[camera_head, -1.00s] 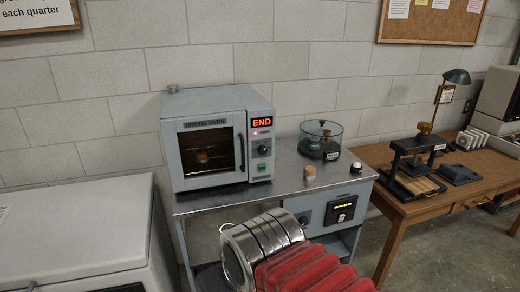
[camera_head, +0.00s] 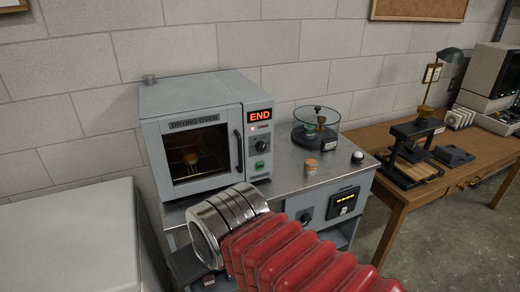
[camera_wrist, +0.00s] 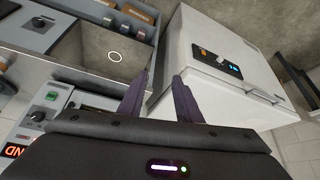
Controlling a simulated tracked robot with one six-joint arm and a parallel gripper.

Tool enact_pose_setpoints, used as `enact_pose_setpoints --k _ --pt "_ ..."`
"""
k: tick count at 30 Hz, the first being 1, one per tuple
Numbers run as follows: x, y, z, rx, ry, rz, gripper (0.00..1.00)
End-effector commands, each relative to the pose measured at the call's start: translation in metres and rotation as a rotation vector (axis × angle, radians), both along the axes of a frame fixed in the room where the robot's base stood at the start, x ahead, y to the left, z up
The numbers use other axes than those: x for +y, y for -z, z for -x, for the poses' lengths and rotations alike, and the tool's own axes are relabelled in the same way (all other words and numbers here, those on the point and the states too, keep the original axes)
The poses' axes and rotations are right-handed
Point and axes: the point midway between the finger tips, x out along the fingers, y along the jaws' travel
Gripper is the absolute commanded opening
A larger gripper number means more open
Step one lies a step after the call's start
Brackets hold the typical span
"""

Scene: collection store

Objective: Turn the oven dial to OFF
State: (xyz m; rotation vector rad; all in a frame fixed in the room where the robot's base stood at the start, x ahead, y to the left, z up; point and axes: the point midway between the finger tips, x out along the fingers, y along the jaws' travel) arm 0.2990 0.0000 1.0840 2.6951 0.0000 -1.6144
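The grey drying oven (camera_head: 187,97) stands on the metal table at centre left, door shut. Its right panel has a red END display, a small red light, the dark round dial (camera_head: 261,146) and a green button below. The dial also shows at the left of the wrist view (camera_wrist: 38,115), turned with the picture; its pointer setting is too small to read. My gripper (camera_wrist: 160,90) is open and empty, two dark fingers spread apart. It is clear of the dial, which lies off to the left of the fingers. In the head view my arm fills the lower middle.
A white chest-like unit (camera_head: 68,240) stands left of the table. A glass-covered round vessel (camera_head: 316,127), a small cork-coloured jar (camera_head: 310,166) and a white knob (camera_head: 358,157) are on the metal table (camera_head: 285,185). A wooden desk (camera_head: 395,195) stands at right.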

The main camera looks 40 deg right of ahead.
Motion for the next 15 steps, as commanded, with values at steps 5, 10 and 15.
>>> enact_pose_setpoints --k 5,10,15 --pt "0.0 0.0 0.0001 0.0 0.0 0.0 0.31" --pt "-0.0001 0.0 0.0 0.0 0.0 0.0 0.35" --pt "-0.0091 0.0003 -0.0097 -0.021 0.024 0.012 0.44"
